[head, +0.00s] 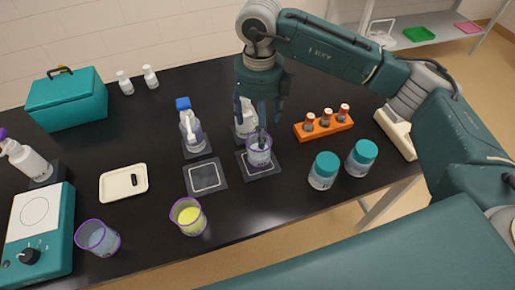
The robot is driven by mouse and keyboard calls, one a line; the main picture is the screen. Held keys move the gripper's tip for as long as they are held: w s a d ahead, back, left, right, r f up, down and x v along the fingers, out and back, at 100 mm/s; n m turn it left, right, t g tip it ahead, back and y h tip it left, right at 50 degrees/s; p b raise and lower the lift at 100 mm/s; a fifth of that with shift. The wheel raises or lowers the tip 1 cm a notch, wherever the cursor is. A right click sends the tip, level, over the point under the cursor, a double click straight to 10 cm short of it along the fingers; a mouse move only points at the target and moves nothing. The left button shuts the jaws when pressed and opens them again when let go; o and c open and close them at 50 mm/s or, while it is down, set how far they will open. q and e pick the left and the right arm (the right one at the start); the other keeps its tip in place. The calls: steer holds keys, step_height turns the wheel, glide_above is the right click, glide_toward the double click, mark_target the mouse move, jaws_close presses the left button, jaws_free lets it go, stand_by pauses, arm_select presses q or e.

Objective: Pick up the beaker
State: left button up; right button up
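A clear beaker (259,155) with a purple rim stands upright on a dark square pad (270,171) near the middle of the bench. My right gripper (261,118) points down just above and behind it, with its fingers spread. The beaker looks apart from the fingers, though the exact gap is hard to judge. A dark part shows at the beaker's rim. Two other purple-rimmed beakers stand near the front edge: one with yellow liquid (190,221) and one with bluish contents (98,240). My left gripper is not in view.
A white bottle (244,125) stands close behind the gripper, a blue-capped bottle (191,135) left of it. An empty pad (205,176) lies left of the beaker. Teal-lidded jars (323,172) and an orange vial rack (325,128) stand to the right. A white tray (112,188) lies left.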

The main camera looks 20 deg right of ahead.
step_height(320, 180, down, 7)
steer(key=p, duration=0.3)
steer(key=shift+r, duration=0.2)
steer(key=shift+f, duration=0.35)
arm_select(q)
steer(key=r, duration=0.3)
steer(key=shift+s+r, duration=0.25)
arm_select(e)
steer(key=shift+c, duration=0.5)
steer(key=c, duration=1.6)
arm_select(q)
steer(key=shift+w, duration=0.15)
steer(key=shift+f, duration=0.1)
arm_select(e)
steer(key=shift+r, duration=0.2)
